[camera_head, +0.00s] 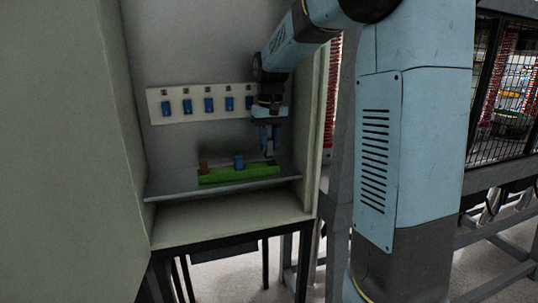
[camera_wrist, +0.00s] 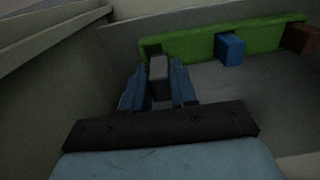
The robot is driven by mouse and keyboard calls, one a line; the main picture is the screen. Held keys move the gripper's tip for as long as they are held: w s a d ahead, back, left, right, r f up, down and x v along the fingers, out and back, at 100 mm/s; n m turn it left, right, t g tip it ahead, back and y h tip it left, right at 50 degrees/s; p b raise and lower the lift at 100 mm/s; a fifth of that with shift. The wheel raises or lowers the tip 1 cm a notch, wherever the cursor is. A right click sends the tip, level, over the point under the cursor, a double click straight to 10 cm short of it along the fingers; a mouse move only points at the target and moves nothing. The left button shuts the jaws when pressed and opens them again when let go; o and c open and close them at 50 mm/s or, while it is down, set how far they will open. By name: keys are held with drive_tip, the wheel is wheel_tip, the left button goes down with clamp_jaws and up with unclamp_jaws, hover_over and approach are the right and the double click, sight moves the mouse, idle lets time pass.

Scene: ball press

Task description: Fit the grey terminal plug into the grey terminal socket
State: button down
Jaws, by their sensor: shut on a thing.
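My gripper (camera_head: 270,150) points down over the right end of the green block (camera_head: 225,176). In the wrist view my gripper (camera_wrist: 158,78) is shut on the grey terminal plug (camera_wrist: 159,66), which sits upright between the two blue fingers. The green block (camera_wrist: 190,44) lies just beyond the plug there. A dark patch (camera_wrist: 152,48) on the block's left end, right behind the plug, may be the grey terminal socket; the plug and fingers partly hide it. I cannot tell whether the plug touches the block.
A pale wall strip (camera_head: 180,115) with several blue pieces is behind. Cabinet walls stand close on both sides; the grey shelf (camera_head: 175,187) is bare at the front.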

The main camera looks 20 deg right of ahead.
sight(272, 154)
drive_tip(key=shift+w+d+f, duration=0.1)
drive_tip(key=shift+d+f, duration=0.25)
drive_tip(key=shift+f, duration=1.75)
drive_tip(key=c, duration=0.9)
unclamp_jaws()
drive_tip(key=shift+r, duration=0.1)
